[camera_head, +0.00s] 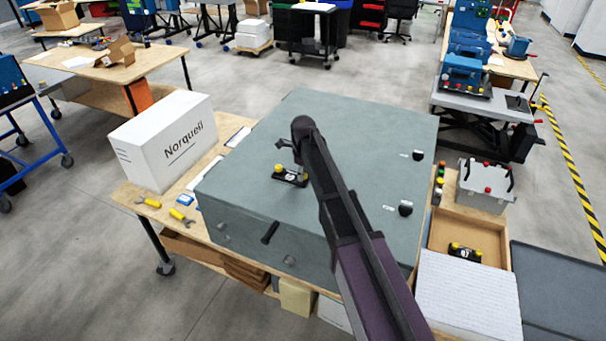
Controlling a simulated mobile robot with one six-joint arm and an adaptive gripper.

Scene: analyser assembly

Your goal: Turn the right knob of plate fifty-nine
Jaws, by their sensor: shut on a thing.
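A small black plate (289,178) with yellow knobs lies on top of the large grey housing (375,120), left of my arm. Its left knob (278,168) shows clear. Its right knob (303,177) shows only partly, close beside my arm. The number on its pale label is too small to read. My gripper (298,161) reaches down at the right end of this plate and is shut on the right knob; the fingertips are small and partly hidden by the arm. A similar black plate with yellow knobs (464,252) lies in the open wooden tray (490,222) at the right.
A white Norquell box (165,140) and yellow-handled tools (181,216) stand and lie left of the housing. Black knobs (405,208) project from the housing's top. A grey case (485,186) and a white textured box (468,297) are at the right.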

